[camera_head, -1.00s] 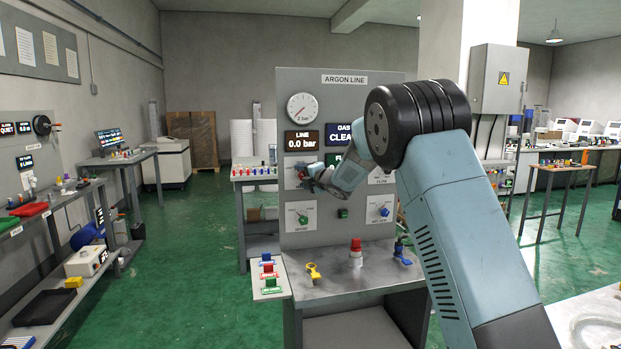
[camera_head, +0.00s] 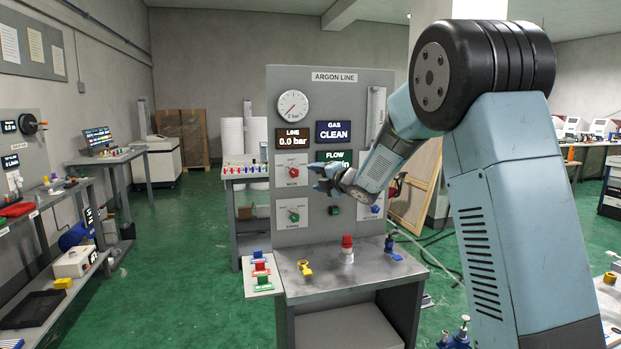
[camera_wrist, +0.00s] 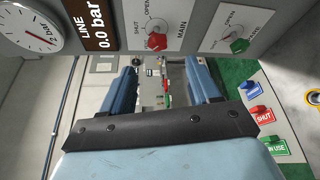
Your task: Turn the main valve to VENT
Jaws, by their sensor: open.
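The main valve is a red knob (camera_head: 293,171) on a white plate at the left of the grey ARGON LINE panel (camera_head: 285,240). In the wrist view the red knob (camera_wrist: 157,41) shows above my fingers, with MAIN, SHUT and OPEN printed around it. I cannot read VENT, nor tell surely where the knob points. My gripper (camera_head: 322,178) is open and empty, in front of the panel just right of the knob in the head view. In the wrist view my gripper (camera_wrist: 162,78) has its two blue fingers apart, clear of the knob.
A green knob (camera_head: 293,216) sits below the main valve, and a blue knob (camera_head: 375,210) lies lower right. The LINE display (camera_head: 293,138) reads 0.0 bar; the GAS display (camera_head: 336,131) reads CLEAN. A red-topped item (camera_head: 347,248) and a yellow piece (camera_head: 304,267) stand on the bench below.

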